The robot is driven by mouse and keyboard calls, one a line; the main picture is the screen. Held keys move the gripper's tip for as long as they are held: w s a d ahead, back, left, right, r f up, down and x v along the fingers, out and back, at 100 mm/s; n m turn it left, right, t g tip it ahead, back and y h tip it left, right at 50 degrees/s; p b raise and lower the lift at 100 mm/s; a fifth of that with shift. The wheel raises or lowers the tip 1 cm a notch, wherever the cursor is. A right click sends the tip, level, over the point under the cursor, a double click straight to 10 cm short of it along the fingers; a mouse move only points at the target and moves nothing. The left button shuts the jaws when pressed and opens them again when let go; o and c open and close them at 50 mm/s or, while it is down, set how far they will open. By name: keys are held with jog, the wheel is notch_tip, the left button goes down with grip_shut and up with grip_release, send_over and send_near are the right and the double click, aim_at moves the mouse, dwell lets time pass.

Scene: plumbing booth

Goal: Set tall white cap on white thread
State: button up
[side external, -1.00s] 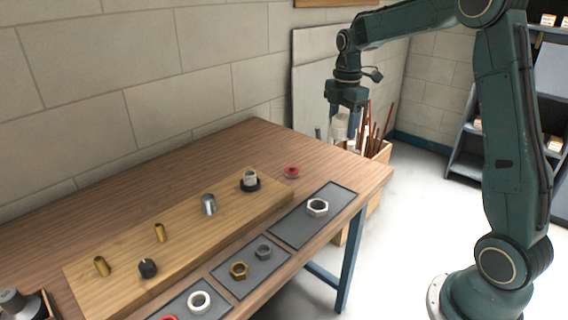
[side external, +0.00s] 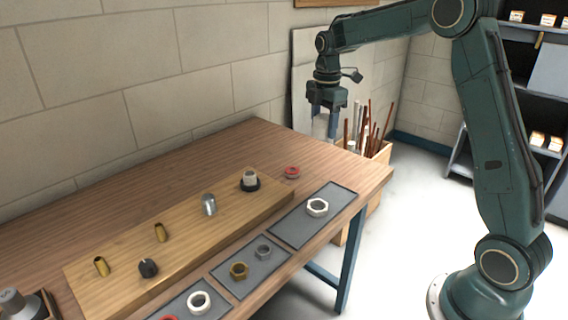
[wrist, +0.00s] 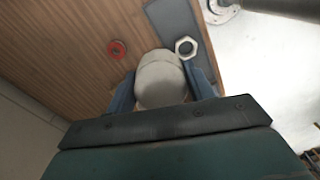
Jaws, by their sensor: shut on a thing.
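My gripper (side external: 326,122) is shut on the tall white cap (wrist: 160,80), which shows large between the two fingers in the wrist view. In the side view the cap (side external: 321,127) is mostly hidden between the fingers, above the far right part of the table. The white thread (side external: 250,176) stands upright on the wooden board, with a black ring around its foot. It is to the left of my gripper and lower. It cannot be made out in the wrist view.
The wooden board (side external: 190,240) also bears a grey metal fitting (side external: 209,204), brass tubes and a black knob (side external: 148,268). A red ring (side external: 292,172) lies on the table near the board's far end. A white nut (side external: 317,207) lies on a grey mat (side external: 290,228).

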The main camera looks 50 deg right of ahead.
jog(key=w+a+f, duration=0.2)
jog(key=w+a, duration=0.4)
jog(key=w, duration=0.2)
send_near(250, 173)
jog(key=shift+s+d+f, duration=0.2)
jog(key=shift+s+d, duration=0.1)
jog(key=shift+d, duration=0.3)
jog(key=shift+w+a+f, duration=0.25)
jog(key=shift+w+a, duration=0.1)
jog(key=shift+a, duration=0.25)
jog(key=shift+f, duration=0.4)
jog(key=shift+f, duration=3.05)
jog(key=shift+f+m, duration=0.2)
jog(key=shift+m, duration=2.7)
